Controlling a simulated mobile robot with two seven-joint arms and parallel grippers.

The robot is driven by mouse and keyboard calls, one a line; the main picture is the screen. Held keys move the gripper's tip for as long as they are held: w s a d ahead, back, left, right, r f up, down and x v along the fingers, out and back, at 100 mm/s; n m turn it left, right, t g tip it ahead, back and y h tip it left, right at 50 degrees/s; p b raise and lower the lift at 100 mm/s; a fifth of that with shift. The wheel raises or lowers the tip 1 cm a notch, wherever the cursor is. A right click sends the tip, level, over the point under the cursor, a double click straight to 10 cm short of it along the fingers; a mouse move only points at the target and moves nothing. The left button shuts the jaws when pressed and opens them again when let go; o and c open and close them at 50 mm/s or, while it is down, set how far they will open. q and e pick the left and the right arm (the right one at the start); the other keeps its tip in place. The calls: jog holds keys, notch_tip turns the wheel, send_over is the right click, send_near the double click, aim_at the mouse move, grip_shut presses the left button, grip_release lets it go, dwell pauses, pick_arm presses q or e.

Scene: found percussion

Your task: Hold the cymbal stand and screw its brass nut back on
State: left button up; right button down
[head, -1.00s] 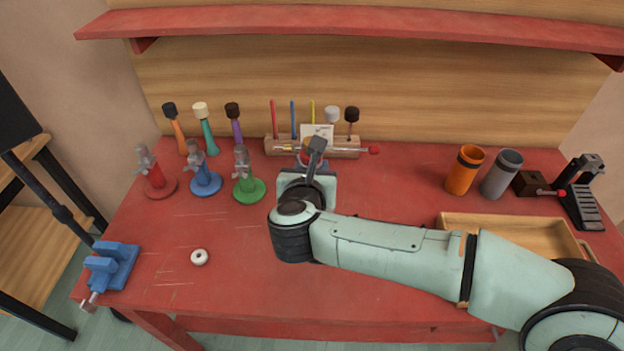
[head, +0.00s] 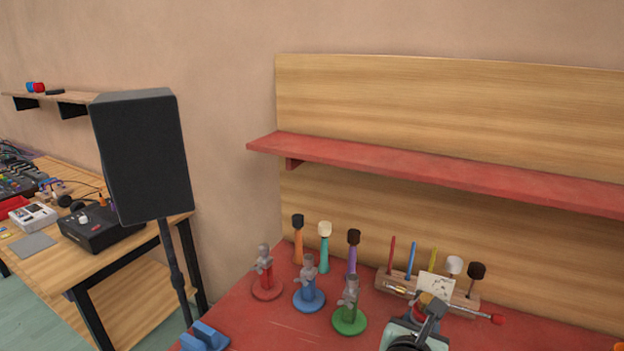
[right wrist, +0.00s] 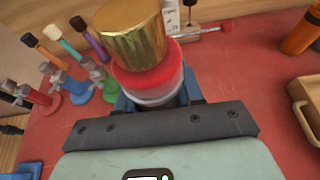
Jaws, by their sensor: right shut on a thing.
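In the right wrist view a brass nut (right wrist: 130,32), a ribbed gold cylinder with a red band and a pale lower part, sits between the fingers of my right gripper (right wrist: 158,98). The gripper is shut on its lower part. In the head view my right gripper (head: 426,308) is low at the right, in front of the mallet rack, and mostly hides what it holds. Three stands with grey winged tops stand upright to its left: red (head: 266,281), blue (head: 309,293) and green (head: 350,315). I cannot tell which is the cymbal stand. My left gripper is out of view.
The wooden mallet rack (head: 457,298) with a card is behind the gripper. Several mallets stand behind the stands. A blue vise (head: 205,337) is at the table's left edge, a speaker (head: 142,157) beyond. A wooden tray (right wrist: 301,108) and an orange cup (right wrist: 303,33) are at the right.

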pick_arm(q)
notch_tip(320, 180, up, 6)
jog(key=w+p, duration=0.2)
jog(key=p, duration=0.3)
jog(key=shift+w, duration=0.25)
pick_arm(e)
jog(key=w+a+f+n+t+y, duration=0.1)
jog(key=w+a+f, duration=0.1)
jog(key=f, duration=0.4)
jog(key=w+a+f+n+y, duration=0.2)
jog(key=w+a+f, duration=0.1)
jog(key=f, duration=0.3)
jog(key=shift+w+a+f+t+y, duration=0.15)
jog(key=shift+w+f+t+y, duration=0.2)
jog(key=shift+w, duration=0.5)
jog(key=shift+a+r, duration=0.1)
jog(key=s+a+r+n+y, duration=0.2)
jog(key=s+a+n+y, duration=0.2)
jog(key=a, duration=0.5)
jog(key=shift+a+n+t+y, duration=0.25)
jog(key=shift+n+t+y, duration=0.1)
jog(key=shift+n+y, duration=0.25)
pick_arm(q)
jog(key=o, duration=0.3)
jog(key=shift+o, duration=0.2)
